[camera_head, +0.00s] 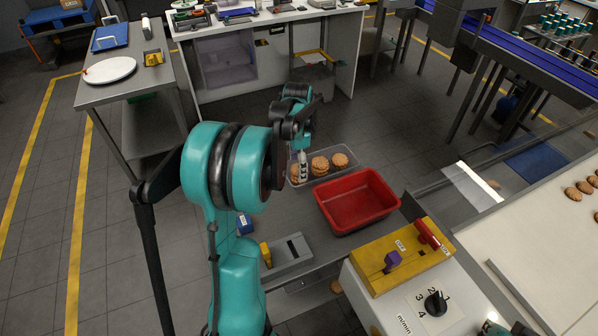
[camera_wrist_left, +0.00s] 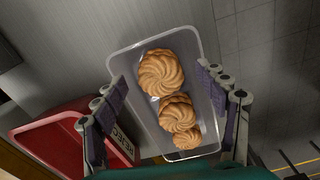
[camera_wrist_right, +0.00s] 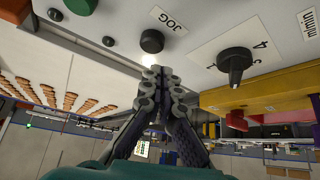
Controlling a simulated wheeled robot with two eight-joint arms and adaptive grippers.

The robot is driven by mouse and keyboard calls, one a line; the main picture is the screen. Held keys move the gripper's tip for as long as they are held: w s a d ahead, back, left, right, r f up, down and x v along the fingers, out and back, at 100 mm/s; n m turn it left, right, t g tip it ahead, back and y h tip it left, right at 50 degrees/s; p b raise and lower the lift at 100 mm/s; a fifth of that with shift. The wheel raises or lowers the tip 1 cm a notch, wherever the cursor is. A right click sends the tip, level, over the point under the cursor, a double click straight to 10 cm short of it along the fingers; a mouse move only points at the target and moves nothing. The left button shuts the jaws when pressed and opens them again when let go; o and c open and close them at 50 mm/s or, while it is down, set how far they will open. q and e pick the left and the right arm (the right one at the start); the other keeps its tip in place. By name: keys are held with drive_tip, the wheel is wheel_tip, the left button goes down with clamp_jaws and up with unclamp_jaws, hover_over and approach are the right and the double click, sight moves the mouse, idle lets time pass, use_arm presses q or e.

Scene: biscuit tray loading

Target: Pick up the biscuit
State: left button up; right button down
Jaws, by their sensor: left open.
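A clear tray (camera_head: 309,181) holds round, swirled golden biscuits. In the left wrist view the tray (camera_wrist_left: 207,55) has one large biscuit (camera_wrist_left: 162,72) at one end and two others (camera_wrist_left: 178,115) lower down, partly overlapping. My left gripper (camera_head: 302,158) is over the left part of the tray, pointing down. In the left wrist view its fingers (camera_wrist_left: 165,98) are open on either side of the biscuits, with nothing gripped. My right gripper (camera_wrist_right: 160,78) has its fingertips together and empty, close to a white control panel.
A red bin (camera_head: 357,201) stands beside the tray. A yellow box (camera_head: 403,267) with a red handle tops the white machine with a black knob (camera_head: 436,303). More biscuits (camera_head: 573,193) lie on the white belt at right. A grey fixture (camera_head: 290,256) stands near my left arm.

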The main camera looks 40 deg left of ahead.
use_arm(q)
drive_tip(key=shift+r, duration=0.1)
drive_tip(key=c, duration=0.8)
drive_tip(key=shift+c, duration=0.2)
drive_tip(key=shift+r, duration=0.1)
